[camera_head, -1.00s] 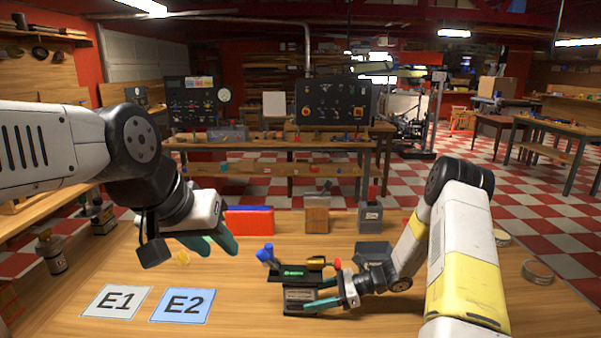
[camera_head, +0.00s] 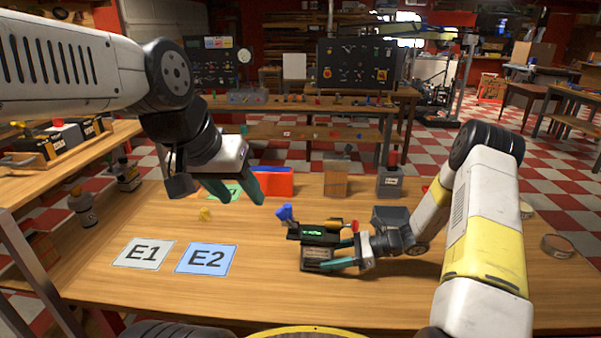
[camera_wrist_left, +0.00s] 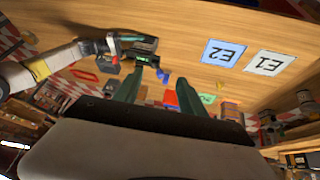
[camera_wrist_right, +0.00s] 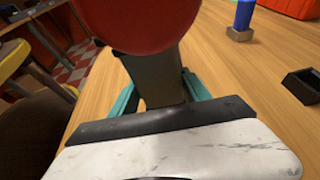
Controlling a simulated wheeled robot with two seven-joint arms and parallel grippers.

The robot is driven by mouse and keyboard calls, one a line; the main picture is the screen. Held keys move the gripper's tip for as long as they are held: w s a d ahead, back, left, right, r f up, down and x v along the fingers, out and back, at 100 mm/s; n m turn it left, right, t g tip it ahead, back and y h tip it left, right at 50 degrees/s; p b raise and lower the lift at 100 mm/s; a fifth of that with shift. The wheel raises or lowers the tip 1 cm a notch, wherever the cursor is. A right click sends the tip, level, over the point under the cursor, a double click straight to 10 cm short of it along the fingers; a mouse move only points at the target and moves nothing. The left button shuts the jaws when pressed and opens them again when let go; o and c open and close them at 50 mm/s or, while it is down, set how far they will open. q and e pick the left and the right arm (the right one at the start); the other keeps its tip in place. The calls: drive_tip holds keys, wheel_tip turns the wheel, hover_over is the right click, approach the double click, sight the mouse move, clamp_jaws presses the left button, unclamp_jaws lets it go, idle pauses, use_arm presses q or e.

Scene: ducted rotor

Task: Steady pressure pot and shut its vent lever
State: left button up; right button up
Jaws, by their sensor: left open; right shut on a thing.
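A black device, apparently the pressure pot (camera_head: 318,254), stands on the table, with a green-lit display and a labelled lower front. A blue knob (camera_head: 284,212) sticks up at its left, a red knob (camera_head: 355,226) at its right, and a yellow-orange part lies along its top. I cannot tell which is the vent lever. My right gripper (camera_head: 340,263) is shut on the device's dark body from the right; the right wrist view shows the dark body (camera_wrist_right: 155,78) between its fingers, below a large red disc (camera_wrist_right: 138,22). My left gripper (camera_head: 242,200) is open and empty, above the table left of the device.
Cards E1 (camera_head: 143,253) and E2 (camera_head: 206,258) lie at the front left. Behind stand a red-and-blue box (camera_head: 272,182), a wooden block (camera_head: 335,182) and a grey container (camera_head: 389,183). A dark tray (camera_head: 390,215) sits behind my right wrist. A tape ring (camera_head: 557,246) lies far right.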

use_arm(q)
drive_tip(key=w+r+m+g, duration=0.1)
drive_tip(key=w+m+g, duration=0.15)
drive_tip(key=w, duration=0.35)
drive_tip(key=m+g+y, duration=0.2)
drive_tip(key=m+g, duration=0.3)
drive_tip(key=m, duration=0.7)
approach(280, 209)
drive_tip(key=f, duration=0.3)
drive_tip(key=s+f, duration=0.1)
drive_tip(key=f, duration=0.6)
drive_tip(key=shift+s+d+f, duration=0.1)
drive_tip(key=shift+s+f, duration=0.2)
drive_tip(key=shift+s, duration=0.05)
clamp_jaws()
